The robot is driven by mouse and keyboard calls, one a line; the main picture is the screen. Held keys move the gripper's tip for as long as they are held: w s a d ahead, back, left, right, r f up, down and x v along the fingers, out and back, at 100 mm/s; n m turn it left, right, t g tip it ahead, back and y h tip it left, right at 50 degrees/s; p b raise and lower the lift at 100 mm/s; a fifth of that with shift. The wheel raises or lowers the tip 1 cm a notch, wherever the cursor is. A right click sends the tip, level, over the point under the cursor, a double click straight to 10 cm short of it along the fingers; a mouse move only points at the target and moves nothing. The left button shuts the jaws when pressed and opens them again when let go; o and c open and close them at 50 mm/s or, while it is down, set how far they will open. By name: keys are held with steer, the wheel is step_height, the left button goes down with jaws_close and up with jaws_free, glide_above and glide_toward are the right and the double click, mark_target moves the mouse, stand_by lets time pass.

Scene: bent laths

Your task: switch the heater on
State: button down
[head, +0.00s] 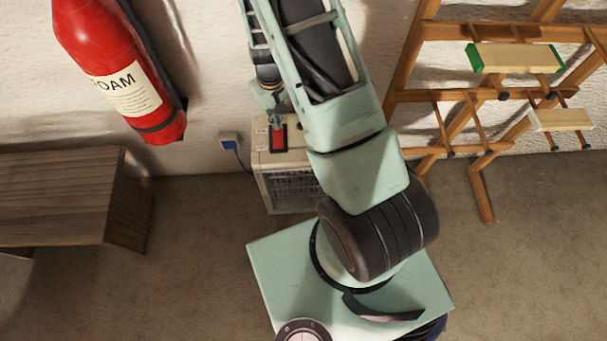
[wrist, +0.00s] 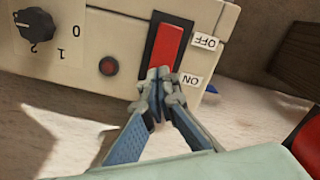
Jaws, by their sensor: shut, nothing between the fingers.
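The heater is a cream box with a front grille (head: 288,188), standing on the floor by the wall. Its red rocker switch (head: 279,138) is on top and also shows in the wrist view (wrist: 167,46), set in a black frame, with OFF and ON labels beside it. A black dial (wrist: 35,30) marked 0, 1, 2 and a dark red round lamp (wrist: 109,66) are on the same face. My gripper (wrist: 160,76) is shut and empty, its tips over the ON end of the switch. I cannot tell whether they touch it.
A red fire extinguisher (head: 108,65) hangs on the wall at the upper left. A wooden bench (head: 70,200) stands at the left, a wooden rack (head: 480,97) at the right. A blue plug (head: 229,140) with a cable is left of the heater.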

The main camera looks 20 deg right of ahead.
steer(key=shift+f+b, duration=0.9)
steer(key=shift+f, duration=0.2)
stand_by(0.3)
steer(key=shift+r, duration=0.15)
steer(key=shift+r+p, duration=2.25)
steer(key=shift+r, duration=1.2)
